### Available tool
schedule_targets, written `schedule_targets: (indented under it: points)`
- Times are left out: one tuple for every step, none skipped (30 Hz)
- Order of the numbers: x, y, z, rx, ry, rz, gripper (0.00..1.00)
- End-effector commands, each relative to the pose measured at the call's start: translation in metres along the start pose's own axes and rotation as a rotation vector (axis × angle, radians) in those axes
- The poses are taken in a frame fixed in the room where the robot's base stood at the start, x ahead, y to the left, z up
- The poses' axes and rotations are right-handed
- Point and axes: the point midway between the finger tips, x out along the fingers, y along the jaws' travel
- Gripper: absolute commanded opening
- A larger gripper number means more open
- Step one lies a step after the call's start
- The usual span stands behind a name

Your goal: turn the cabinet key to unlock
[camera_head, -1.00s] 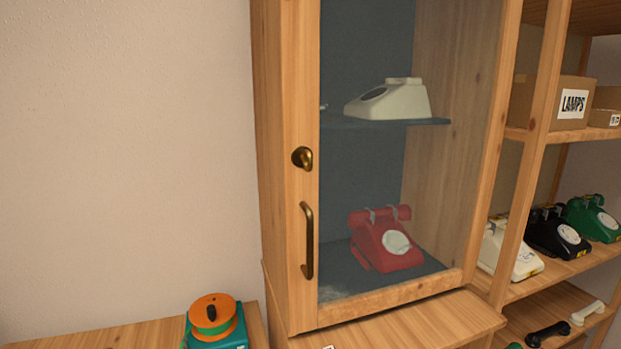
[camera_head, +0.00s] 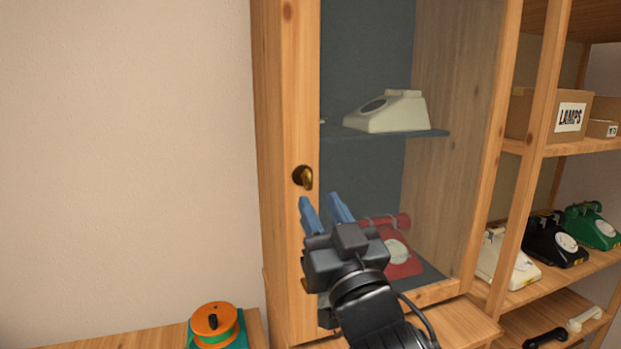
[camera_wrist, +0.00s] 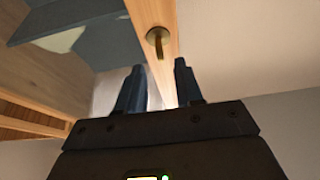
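The cabinet key (camera_head: 303,177) is a brass knob-like piece on the left wooden frame of the glass-fronted cabinet (camera_head: 287,90). It also shows in the wrist view (camera_wrist: 157,40), above the fingers. My gripper (camera_head: 325,205) has two blue fingers pointing up, spread apart with nothing between them. It is a little below and to the right of the key, in front of the door, and does not appear to touch it. In the wrist view, a gap shows between the fingers (camera_wrist: 156,85). My gripper hides most of the door handle and part of the red phone (camera_head: 402,262).
A cream phone (camera_head: 390,112) stands on the upper cabinet shelf. An orange and teal object (camera_head: 215,325) sits at lower left. The wall side left of the cabinet is clear.

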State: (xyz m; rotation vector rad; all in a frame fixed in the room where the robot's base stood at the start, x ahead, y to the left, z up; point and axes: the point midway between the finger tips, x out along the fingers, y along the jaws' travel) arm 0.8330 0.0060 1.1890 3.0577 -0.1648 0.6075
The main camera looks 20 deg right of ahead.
Motion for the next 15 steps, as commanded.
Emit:
schedule_targets:
  points:
    - [0.011, 0.000, -0.006, 0.000, 0.000, 0.002, 0.36]
    - [0.016, 0.000, -0.006, 0.000, 0.000, 0.002, 0.36]
    - [0.022, 0.000, -0.006, 0.001, 0.000, 0.001, 0.36]
    - [0.026, 0.000, -0.005, 0.000, -0.001, 0.001, 0.36]
    - [0.031, 0.000, -0.006, -0.001, 0.000, 0.001, 0.36]
    - [0.036, 0.000, -0.005, 0.001, 0.000, 0.001, 0.36]
    - [0.040, 0.000, -0.005, 0.001, -0.001, 0.001, 0.36]
    - [0.043, 0.000, -0.005, 0.000, -0.001, 0.000, 0.36]
    - [0.048, 0.000, -0.004, -0.001, 0.000, 0.000, 0.36]
    - [0.051, 0.000, -0.004, -0.001, 0.001, 0.000, 0.36]
    - [0.053, 0.000, -0.004, 0.000, 0.000, 0.000, 0.36]
    - [0.055, 0.000, -0.003, 0.000, -0.001, 0.000, 0.36]
    - [0.057, 0.000, -0.002, 0.000, -0.001, 0.000, 0.36]
    - [0.058, 0.000, -0.002, -0.001, 0.000, 0.000, 0.36]
    - [0.059, 0.000, -0.002, -0.001, 0.000, 0.000, 0.36]
